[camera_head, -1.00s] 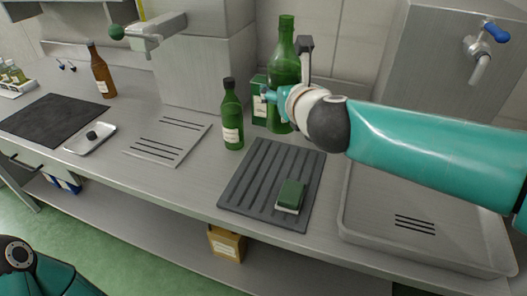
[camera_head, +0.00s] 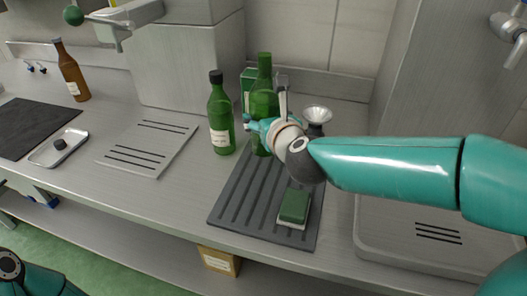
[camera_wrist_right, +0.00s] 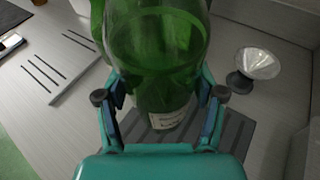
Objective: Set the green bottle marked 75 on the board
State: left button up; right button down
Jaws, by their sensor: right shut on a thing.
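My right gripper (camera_head: 266,120) is shut on a tall green bottle (camera_head: 264,90), holding it upright. In the right wrist view the bottle (camera_wrist_right: 158,50) fills the space between the fingers (camera_wrist_right: 162,94); its pale label (camera_wrist_right: 168,120) is too small to read. The bottle's base is over the back part of the dark grey ribbed board (camera_head: 246,195); I cannot tell whether it touches. The board shows behind the bottle in the wrist view (camera_wrist_right: 232,135). A shorter green bottle (camera_head: 221,120) with a dark cap stands left of it. My left gripper is out of view.
A green sponge (camera_head: 294,206) lies on the board's front right. A green box (camera_head: 249,88) is behind the held bottle, and a funnel (camera_head: 317,115) stands to its right. A sink basin (camera_head: 400,262) is at right. A slotted plate (camera_head: 150,145) and small tray (camera_head: 58,148) lie left.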

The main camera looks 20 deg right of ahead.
notch_tip(320, 180, down, 7)
jog(key=shift+r+b, duration=0.2)
jog(key=shift+b, duration=0.65)
jog(key=shift+c, duration=0.7)
grip_release()
